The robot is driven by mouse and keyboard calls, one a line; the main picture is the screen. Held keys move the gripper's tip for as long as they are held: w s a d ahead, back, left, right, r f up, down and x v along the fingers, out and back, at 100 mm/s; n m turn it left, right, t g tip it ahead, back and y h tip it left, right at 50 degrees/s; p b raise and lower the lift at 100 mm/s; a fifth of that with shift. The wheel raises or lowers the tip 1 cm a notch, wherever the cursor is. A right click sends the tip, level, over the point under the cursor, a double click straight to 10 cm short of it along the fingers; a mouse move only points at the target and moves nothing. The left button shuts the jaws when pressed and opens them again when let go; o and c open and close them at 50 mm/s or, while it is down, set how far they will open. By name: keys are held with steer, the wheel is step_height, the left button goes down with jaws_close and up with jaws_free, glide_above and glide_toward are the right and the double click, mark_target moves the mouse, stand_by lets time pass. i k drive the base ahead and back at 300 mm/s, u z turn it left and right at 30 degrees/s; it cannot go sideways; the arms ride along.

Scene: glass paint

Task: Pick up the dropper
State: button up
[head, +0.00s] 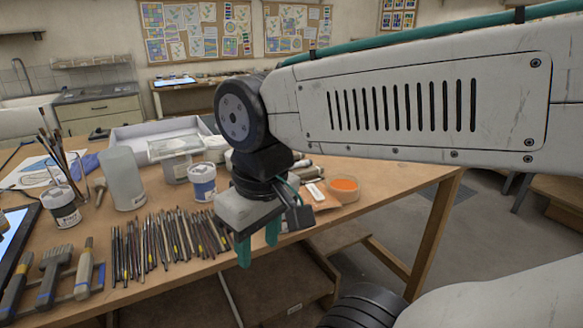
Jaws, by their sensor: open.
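My gripper (258,244) hangs with its green fingers pointing down at the front edge of the wooden table (395,182). The fingers are apart with nothing between them. I cannot pick out a dropper for certain; it may be among the small items on the table or hidden behind my gripper and arm.
A row of thin brushes and tools (165,245) lies left of my gripper. Jars (202,182), a frosted cylinder (123,178) and a clear container (175,158) stand behind. An orange dish (343,188) sits to the right. The table's right end looks clear.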

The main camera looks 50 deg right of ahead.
mark_target(304, 163)
steer(key=u, duration=1.45)
steer(key=k, duration=1)
steer(key=z, duration=1.6)
steer(key=i, duration=1)
